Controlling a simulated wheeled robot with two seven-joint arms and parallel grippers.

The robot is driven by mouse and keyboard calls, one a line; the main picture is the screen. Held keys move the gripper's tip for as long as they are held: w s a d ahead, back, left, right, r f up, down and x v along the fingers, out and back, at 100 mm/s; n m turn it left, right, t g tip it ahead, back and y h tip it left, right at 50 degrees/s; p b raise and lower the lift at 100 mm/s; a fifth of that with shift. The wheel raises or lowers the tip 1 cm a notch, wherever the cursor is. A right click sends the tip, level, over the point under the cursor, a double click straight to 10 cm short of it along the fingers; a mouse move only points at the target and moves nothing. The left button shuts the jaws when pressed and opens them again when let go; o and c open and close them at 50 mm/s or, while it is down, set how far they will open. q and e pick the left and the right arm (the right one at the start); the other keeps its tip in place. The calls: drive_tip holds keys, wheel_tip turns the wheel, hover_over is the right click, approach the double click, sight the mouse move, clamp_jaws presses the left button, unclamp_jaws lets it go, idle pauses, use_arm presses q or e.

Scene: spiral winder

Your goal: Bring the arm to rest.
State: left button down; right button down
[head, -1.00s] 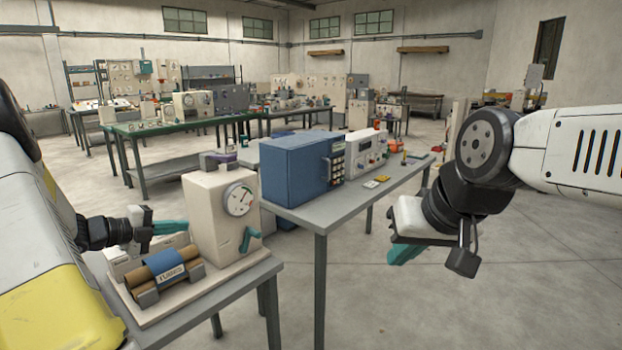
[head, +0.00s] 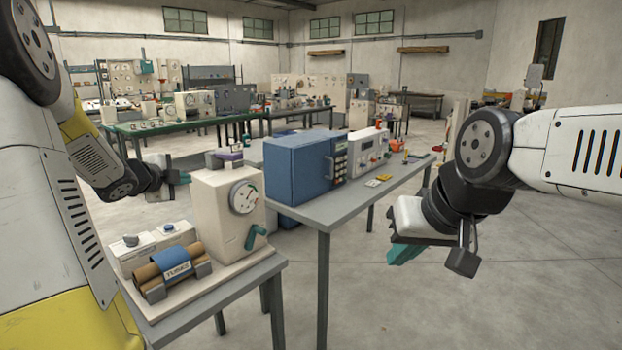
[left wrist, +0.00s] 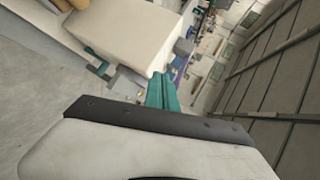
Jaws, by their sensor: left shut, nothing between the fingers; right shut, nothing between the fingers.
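My left gripper (head: 184,177) is up behind and to the left of the cream winder box (head: 212,215), apart from it. Its teal fingers also show in the left wrist view (left wrist: 162,90), shut and empty. The box has a round dial (head: 243,197) and a teal crank handle (head: 255,237). In front of it, brown tubes (head: 167,270) with a blue band labelled "TUBES" lie in a grey holder. My right gripper (head: 404,254) hangs at the right over open floor, shut and empty.
A blue cabinet (head: 296,168) and a white instrument (head: 367,152) stand on a grey table (head: 330,208) beside the winder bench. A green bench (head: 150,127) is farther back. The floor (head: 450,310) at the right is clear.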

use_arm(q)
drive_tip(key=s+d+r+n+y, duration=0.3)
drive_tip(key=s+r+n, duration=0.2)
drive_tip(key=n, duration=0.1)
drive_tip(key=s+d+f+n+g+h, duration=0.1)
drive_tip(key=s+d+f+n+g, duration=0.1)
drive_tip(key=s+d, duration=0.3)
drive_tip(key=s+d+f+n+g+h, duration=0.1)
drive_tip(key=s+d+n, duration=0.4)
drive_tip(key=s, duration=0.7)
drive_tip(key=s+d+f+n+g+h, duration=0.1)
drive_tip(key=s+d+n+g, duration=0.3)
drive_tip(key=s, duration=0.5)
drive_tip(key=d+f, duration=0.1)
drive_tip(key=d, duration=0.1)
drive_tip(key=shift+s+d+f, duration=0.3)
drive_tip(key=shift+s+d, duration=0.05)
